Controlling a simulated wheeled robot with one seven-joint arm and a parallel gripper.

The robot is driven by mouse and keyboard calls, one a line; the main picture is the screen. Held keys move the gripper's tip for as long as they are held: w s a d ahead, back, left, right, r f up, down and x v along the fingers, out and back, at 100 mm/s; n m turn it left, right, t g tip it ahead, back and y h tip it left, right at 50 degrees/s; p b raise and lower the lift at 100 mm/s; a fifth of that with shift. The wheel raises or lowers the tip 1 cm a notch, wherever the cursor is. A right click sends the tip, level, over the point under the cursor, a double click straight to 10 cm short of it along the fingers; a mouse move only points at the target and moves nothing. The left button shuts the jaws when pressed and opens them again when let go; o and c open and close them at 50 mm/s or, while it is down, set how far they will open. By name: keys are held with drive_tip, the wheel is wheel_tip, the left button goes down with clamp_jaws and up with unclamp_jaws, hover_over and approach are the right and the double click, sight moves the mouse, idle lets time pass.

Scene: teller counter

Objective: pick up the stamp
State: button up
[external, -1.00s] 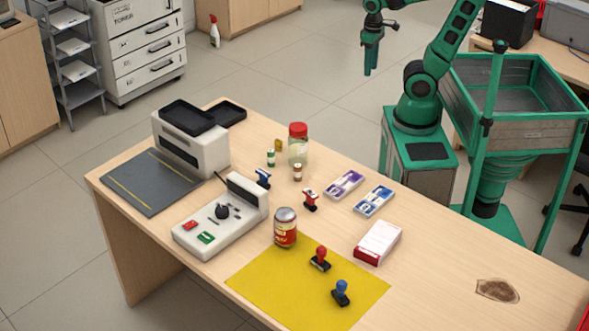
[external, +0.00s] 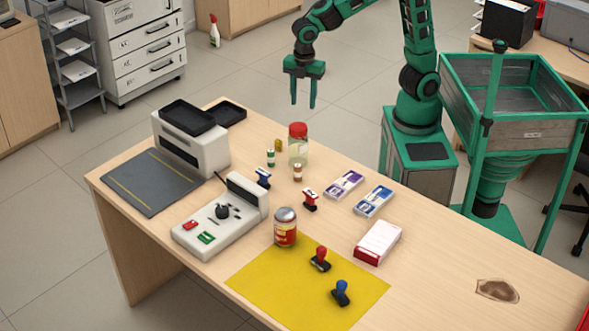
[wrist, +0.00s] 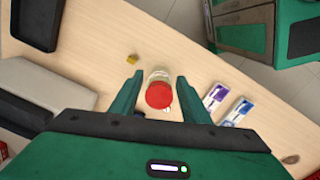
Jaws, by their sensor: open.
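A red-handled stamp (external: 320,258) and a blue-handled stamp (external: 341,292) stand upright on the yellow mat (external: 262,284) at the front of the counter. Two small objects that look like stamps, one red and white (external: 310,198) and one dark blue (external: 263,178), stand farther back. My gripper (external: 303,104) is open, empty and pointing down, high near the counter's back edge. In the wrist view the red-lidded jar (wrist: 159,92) appears between my fingers (wrist: 157,85), below and apart from them. The stamps on the mat are not seen in the wrist view.
Near the stamps stand a jar with a silver lid (external: 285,228) and a red-and-white box (external: 378,242). Purple (external: 344,184) and blue (external: 374,200) packs lie behind. A white device (external: 218,222) and a printer-like machine (external: 190,142) fill the left. The counter's right side is mostly clear.

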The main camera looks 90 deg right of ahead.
drive_tip(key=w+a+f+n, duration=0.25)
drive_tip(key=a+n, duration=0.25)
drive_tip(key=a, duration=0.8)
drive_tip(key=n, duration=0.7)
hover_over(310, 193)
wheel_tip(310, 193, down, 6)
drive_tip(key=shift+d+r, duration=0.1)
drive_tip(key=shift+r, duration=0.05)
drive_tip(key=shift+f, duration=0.4)
wheel_tip(310, 193, down, 10)
drive_tip(key=shift+r, duration=0.1)
drive_tip(key=shift+c, duration=0.3)
clamp_jaws()
